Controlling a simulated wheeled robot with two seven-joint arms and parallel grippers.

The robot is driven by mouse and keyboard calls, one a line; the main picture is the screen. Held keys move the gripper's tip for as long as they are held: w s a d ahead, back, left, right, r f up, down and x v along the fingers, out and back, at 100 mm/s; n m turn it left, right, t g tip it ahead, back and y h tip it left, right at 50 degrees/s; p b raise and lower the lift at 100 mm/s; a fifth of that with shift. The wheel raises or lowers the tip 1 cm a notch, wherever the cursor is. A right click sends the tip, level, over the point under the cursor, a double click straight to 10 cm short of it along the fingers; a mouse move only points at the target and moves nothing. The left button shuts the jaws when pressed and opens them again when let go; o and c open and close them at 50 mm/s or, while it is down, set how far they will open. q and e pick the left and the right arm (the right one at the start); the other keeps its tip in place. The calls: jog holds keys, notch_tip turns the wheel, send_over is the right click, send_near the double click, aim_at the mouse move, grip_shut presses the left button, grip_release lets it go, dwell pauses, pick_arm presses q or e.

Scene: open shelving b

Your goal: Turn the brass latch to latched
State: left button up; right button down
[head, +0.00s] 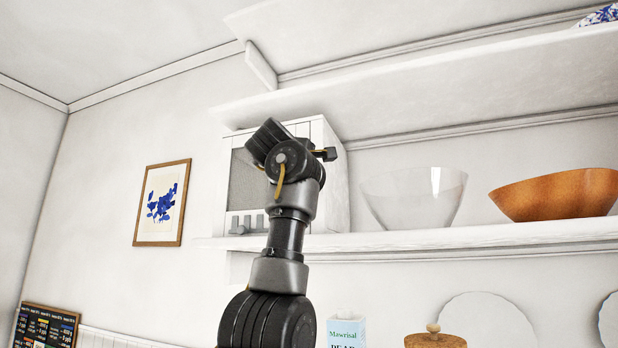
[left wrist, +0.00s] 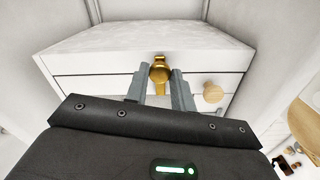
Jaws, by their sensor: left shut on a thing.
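The brass latch (left wrist: 160,72) is on the pale panelled front of a white cabinet (left wrist: 90,62) in the left wrist view. It has a rounded upper part and a narrower part pointing down in that picture. My left gripper (left wrist: 159,84) has one grey finger on each side of the latch and is shut on it. In the head view my left arm rises in front of a white box-like unit (head: 337,190) on the shelf and hides much of it; the latch cannot be made out there. My right gripper is in neither view.
A round wooden knob (left wrist: 213,92) is close to the right finger. On the shelf (head: 420,240), a clear glass bowl (head: 412,196) and an orange-brown bowl (head: 558,196) stand to the right. Another shelf (head: 430,95) is above. A framed picture (head: 162,203) hangs on the left wall.

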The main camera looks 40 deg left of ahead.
pick_arm(q)
jog(key=shift+f, duration=0.1)
jog(key=o, duration=1)
jog(key=shift+s, duration=0.1)
jog(key=b+v, duration=0.6)
jog(key=v, duration=0.4)
jog(key=shift+s+d+b, duration=0.15)
jog(key=shift+s+b, duration=0.15)
jog(key=shift+b, duration=0.05)
